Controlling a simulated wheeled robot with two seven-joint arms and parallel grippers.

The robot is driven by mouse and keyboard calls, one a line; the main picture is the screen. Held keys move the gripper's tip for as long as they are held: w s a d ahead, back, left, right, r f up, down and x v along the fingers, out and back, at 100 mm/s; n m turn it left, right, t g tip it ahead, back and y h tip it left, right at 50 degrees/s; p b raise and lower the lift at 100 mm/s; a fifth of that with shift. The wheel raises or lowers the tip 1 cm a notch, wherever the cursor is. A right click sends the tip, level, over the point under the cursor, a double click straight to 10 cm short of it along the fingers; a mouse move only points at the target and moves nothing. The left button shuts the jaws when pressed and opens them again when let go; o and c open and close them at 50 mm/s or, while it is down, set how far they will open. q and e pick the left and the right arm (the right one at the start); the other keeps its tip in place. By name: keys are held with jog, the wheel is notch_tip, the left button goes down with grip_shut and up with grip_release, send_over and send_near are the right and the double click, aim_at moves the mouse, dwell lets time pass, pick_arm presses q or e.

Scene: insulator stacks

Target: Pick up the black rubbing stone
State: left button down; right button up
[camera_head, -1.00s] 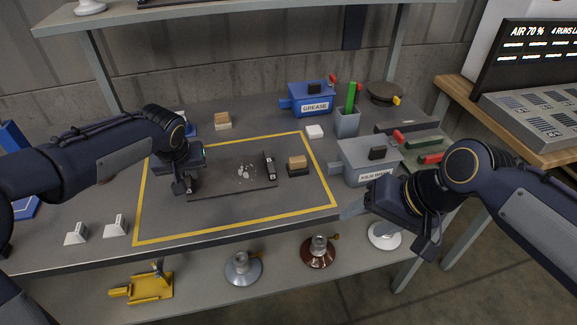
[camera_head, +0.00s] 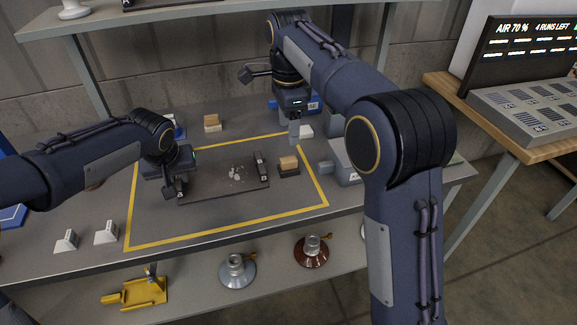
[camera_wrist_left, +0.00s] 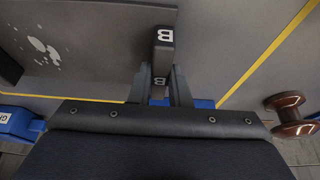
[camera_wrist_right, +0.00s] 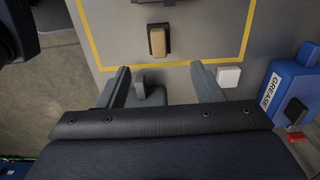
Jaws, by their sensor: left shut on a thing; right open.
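The black rubbing stone (camera_head: 288,171), a black base with a tan top, rests on the table inside the yellow outline, near its right side. It also shows in the right wrist view (camera_wrist_right: 158,40), ahead of the open fingers and apart from them. My right gripper (camera_head: 294,131) is open and empty, raised behind the stone in the head view; its fingers also show in the right wrist view (camera_wrist_right: 160,80). My left gripper (camera_head: 173,190) is shut on a black block marked B (camera_wrist_left: 163,42) at the left end of a dark plate (camera_head: 215,187).
A grey box (camera_head: 345,172) stands right of the stone, partly hidden by my right arm; its handle (camera_wrist_right: 150,92) lies below the right fingers. A white block (camera_wrist_right: 228,77) and a blue grease box (camera_wrist_right: 290,95) are near. Another tan-topped block (camera_head: 212,122) stands behind the outline.

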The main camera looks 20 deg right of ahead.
aim_at(287, 159)
notch_tip(287, 159, down, 6)
jog(key=shift+f, duration=0.1)
jog(key=shift+a+f, duration=0.15)
jog(key=shift+f, duration=1.2)
jog(key=shift+a+f, duration=0.15)
jog(key=shift+f, duration=1.2)
jog(key=shift+c, duration=0.3)
jog(key=c, duration=1.2)
notch_tip(287, 159, up, 10)
jog(key=shift+s, duration=0.1)
